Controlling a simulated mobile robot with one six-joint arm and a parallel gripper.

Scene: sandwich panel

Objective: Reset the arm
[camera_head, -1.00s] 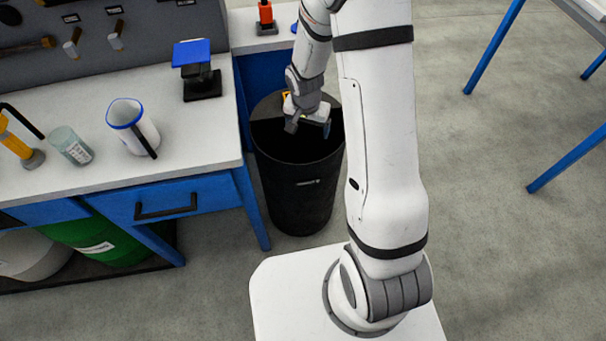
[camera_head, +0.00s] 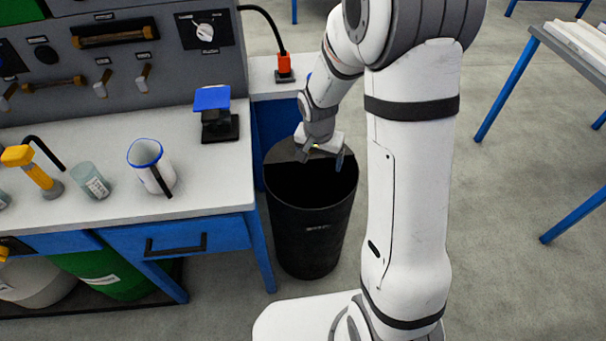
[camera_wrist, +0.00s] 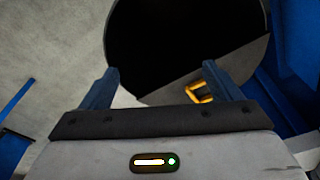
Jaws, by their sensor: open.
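My gripper (camera_head: 321,157) is above the opening of a black bin (camera_head: 312,235) that stands on the floor beside the workbench. In the wrist view my gripper (camera_wrist: 175,88) shows two blue fingers set wide apart with nothing between them. The dark bin opening (camera_wrist: 180,40) lies beyond the fingertips, with a grey half lid and a yellow handle (camera_wrist: 203,90) near the right finger. The inside of the bin is too dark to make out.
The workbench (camera_head: 100,215) at left carries a white jug (camera_head: 150,168), a glass beaker (camera_head: 92,180), a yellow-handled tool (camera_head: 35,172) and a blue-topped stand (camera_head: 213,112). A red device (camera_head: 284,68) stands behind the bin. A blue-legged table (camera_head: 570,60) is at right. Floor between is clear.

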